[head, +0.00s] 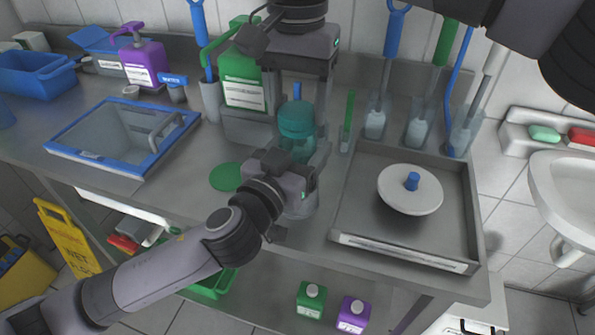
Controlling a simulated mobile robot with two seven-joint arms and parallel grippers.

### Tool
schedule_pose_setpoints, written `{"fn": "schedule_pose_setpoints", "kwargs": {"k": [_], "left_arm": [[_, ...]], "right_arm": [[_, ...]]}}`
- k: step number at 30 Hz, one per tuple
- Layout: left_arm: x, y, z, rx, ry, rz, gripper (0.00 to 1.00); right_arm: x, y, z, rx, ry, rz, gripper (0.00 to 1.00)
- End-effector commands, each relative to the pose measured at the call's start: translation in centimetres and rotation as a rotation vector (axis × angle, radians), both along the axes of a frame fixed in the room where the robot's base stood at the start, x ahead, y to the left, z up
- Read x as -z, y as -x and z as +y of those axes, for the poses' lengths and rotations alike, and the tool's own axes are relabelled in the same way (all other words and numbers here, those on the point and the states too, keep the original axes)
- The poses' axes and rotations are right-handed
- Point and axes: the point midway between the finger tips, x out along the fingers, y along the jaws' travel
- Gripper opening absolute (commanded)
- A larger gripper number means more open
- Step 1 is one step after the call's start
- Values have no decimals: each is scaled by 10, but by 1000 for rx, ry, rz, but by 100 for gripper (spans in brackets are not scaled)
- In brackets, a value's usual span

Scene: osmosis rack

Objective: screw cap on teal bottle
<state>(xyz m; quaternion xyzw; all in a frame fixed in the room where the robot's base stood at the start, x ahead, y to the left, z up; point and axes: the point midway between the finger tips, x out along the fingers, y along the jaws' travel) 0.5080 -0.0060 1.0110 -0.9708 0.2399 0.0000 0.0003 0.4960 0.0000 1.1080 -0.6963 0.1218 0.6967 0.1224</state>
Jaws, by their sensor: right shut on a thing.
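The teal bottle (306,152) stands upright on the steel counter, near the front edge in the middle of the head view. Its teal cap (297,118) is at the top of it; whether the cap is seated on the thread cannot be made out. My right gripper (297,106) comes down from above and is shut on the cap, with one finger at each side. My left gripper (292,172) reaches in from the lower left at the bottle's body and hides much of it. The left fingertips are mostly hidden, so their grip cannot be told.
A green bottle (241,79) and brush holders stand behind. A grey tray (455,200) with a white lid (408,196) is right of the bottle. A flat green disc (226,177) lies left of it. A blue-rimmed basin (76,152) is farther left, with bare counter between.

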Motion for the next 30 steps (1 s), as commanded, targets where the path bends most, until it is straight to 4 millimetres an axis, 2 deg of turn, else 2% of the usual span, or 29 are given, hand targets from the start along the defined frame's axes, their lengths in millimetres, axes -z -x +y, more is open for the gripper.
{"fn": "schedule_pose_setpoints", "kwargs": {"k": [30], "left_arm": [[1,-2,3,-8,0,2,0]], "right_arm": [[1,0,-2,1650,5,0,27]]}}
